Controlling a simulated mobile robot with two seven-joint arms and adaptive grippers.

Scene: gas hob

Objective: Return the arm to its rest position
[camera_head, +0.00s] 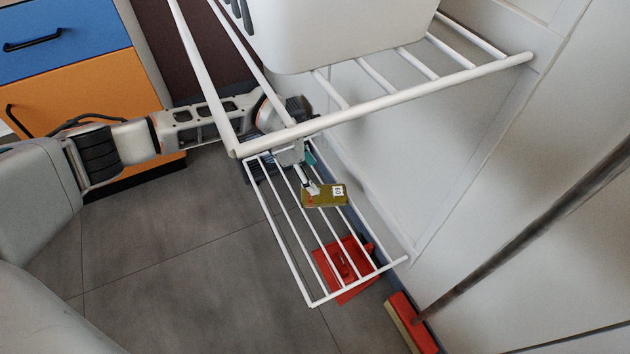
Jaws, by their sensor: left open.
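My left arm comes in from the left, passes behind the upper white wire shelf (400,97) and reaches over the lower white wire shelf (285,262). My left gripper (306,181) is partly hidden by the upper shelf's front bars. It is open, its fingers close to an olive-green box (322,196) with a white label. The box shows over the lower shelf; I cannot tell whether the fingers touch it. My right gripper is not in view.
A white bin (335,35) stands on the upper shelf. A red dustpan (345,265) lies beneath the lower shelf, and a red broom head (411,322) stands on the floor nearby. Blue and orange drawers (90,85) are at upper left. Grey floor (185,255) is clear at left.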

